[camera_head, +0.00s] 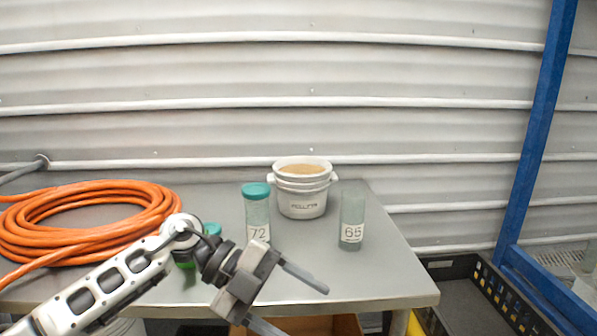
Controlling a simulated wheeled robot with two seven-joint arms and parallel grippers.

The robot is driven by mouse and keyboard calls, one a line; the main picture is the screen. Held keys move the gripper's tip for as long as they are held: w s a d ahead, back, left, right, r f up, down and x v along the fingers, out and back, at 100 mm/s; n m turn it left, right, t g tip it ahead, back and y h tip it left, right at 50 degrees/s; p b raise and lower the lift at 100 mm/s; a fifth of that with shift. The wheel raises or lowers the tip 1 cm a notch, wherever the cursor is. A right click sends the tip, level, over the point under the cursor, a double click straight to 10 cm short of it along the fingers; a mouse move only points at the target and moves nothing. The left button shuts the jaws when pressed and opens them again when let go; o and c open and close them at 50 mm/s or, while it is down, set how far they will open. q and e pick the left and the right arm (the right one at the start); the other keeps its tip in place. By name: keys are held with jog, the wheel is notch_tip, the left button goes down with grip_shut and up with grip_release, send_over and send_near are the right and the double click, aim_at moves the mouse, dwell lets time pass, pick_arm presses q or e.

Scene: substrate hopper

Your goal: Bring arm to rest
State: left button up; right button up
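My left arm (107,290) reaches in from the lower left, in front of the table (375,270). My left gripper (305,312) is in front of the table's front edge, its two fingers spread apart and pointing to the lower right. Nothing shows between the fingers; the lower finger is cut off by the bottom of the picture. My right gripper is not in view.
On the table are an orange hose coil (85,205), a teal-lidded jar labelled 72 (257,212), an open jar labelled 65 (352,215) and a white bucket (302,205). Another teal-lidded jar (212,229) is partly hidden behind my arm. A blue post (540,120) stands right.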

pick_arm(q)
jog(key=s+d+n+t+h+b, duration=0.1)
jog(key=s+d+n+t+h, duration=0.15)
jog(key=d+h, duration=0.35)
jog(key=w+a+f+n+t+y+b, duration=0.25)
jog(key=a+f+n+t+y, duration=0.55)
jog(key=n+t, duration=1.15)
jog(key=s+a+f+n+g+y+b, duration=0.1)
jog(key=s+a+f+n+g+y, duration=0.2)
jog(key=s+f, duration=0.4)
jog(key=s+a+f+n+g+y, duration=0.3)
jog(key=s+a+f+n+g, duration=0.2)
jog(key=f, duration=0.9)
jog(key=s+a, duration=0.2)
jog(key=a, duration=0.1)
jog(key=shift+s+f+y+b, duration=0.2)
jog(key=shift+f+y+b, duration=0.1)
jog(key=shift+y+b, duration=0.1)
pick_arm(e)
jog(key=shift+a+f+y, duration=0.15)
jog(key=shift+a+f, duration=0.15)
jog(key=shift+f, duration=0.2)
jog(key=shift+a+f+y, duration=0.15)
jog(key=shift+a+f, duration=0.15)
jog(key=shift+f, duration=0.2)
